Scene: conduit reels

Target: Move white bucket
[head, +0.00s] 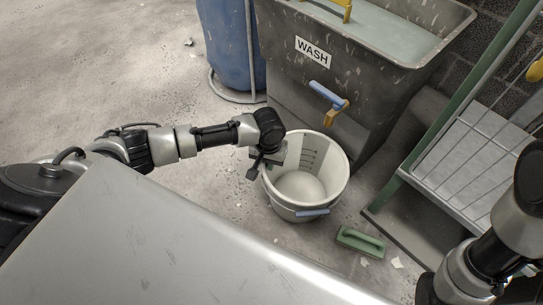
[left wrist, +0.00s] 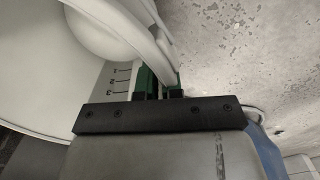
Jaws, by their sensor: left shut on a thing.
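The white bucket (head: 331,182) is upright and empty, in front of the grey wash tub in the head view. It has dark measuring marks inside and a blue grip on its front side. My left gripper (head: 268,163) reaches in from the left and is shut on the bucket's left rim. In the left wrist view the bucket (left wrist: 40,75) fills the upper left, and its rim runs between the green-padded fingers of my left gripper (left wrist: 160,84). Whether the bucket's bottom touches the floor is hard to tell. My right arm shows at the lower right, but its gripper is out of view.
The grey tub marked WASH (head: 290,85) with a blue-handled tap (head: 328,96) stands right behind the bucket. A blue barrel (head: 225,40) is at the back. A green-framed wire rack (head: 470,130) stands at right. A green scrubber (head: 360,242) lies on the floor near the bucket. Floor at left is clear.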

